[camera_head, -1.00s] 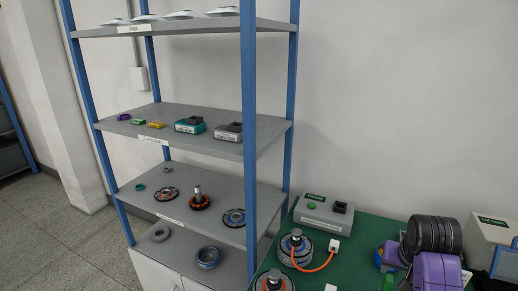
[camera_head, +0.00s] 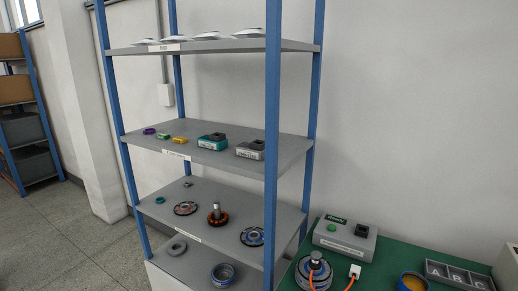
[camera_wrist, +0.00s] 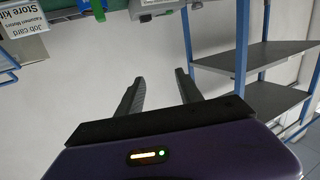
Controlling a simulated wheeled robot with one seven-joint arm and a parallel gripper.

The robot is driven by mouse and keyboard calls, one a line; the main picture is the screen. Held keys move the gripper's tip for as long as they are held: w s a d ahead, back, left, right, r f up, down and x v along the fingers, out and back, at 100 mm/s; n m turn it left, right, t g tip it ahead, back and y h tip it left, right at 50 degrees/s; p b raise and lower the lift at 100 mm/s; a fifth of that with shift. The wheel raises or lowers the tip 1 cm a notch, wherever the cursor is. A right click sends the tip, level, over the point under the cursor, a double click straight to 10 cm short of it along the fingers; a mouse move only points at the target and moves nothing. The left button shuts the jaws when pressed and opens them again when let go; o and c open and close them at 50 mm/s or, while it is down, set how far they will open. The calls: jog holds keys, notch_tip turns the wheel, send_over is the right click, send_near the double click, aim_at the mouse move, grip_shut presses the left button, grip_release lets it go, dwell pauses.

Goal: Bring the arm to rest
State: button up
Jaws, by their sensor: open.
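My gripper (camera_wrist: 160,92) shows in the wrist view, with its two dark fingers spread apart and nothing between them. Behind the fingers is plain pale wall, and the picture is turned over, with the green bench (camera_wrist: 115,5) along the top edge. My gripper and arm are out of the head view.
A blue-post shelf (camera_head: 272,130) with motor parts stands at the middle left, and also at the right of the wrist view (camera_wrist: 243,45). A green workbench (camera_head: 385,262) holds a grey test box (camera_head: 345,238), a motor with an orange cable (camera_head: 313,270) and a lettered tray (camera_head: 455,275).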

jog(key=s+a+n+y, duration=0.1)
jog(key=s+a, duration=0.2)
jog(key=s, duration=0.7)
jog(key=s+a+f+g+y, duration=0.1)
jog(key=s+a, duration=0.3)
jog(key=s, duration=0.5)
jog(key=s+a+f+n+y, duration=0.1)
jog(key=s+a, duration=0.3)
jog(key=s, duration=0.6)
jog(key=shift+s+a+n+g+y+b, duration=0.2)
jog(key=shift+s+n+g+y+b, duration=0.1)
jog(key=shift+y, duration=0.3)
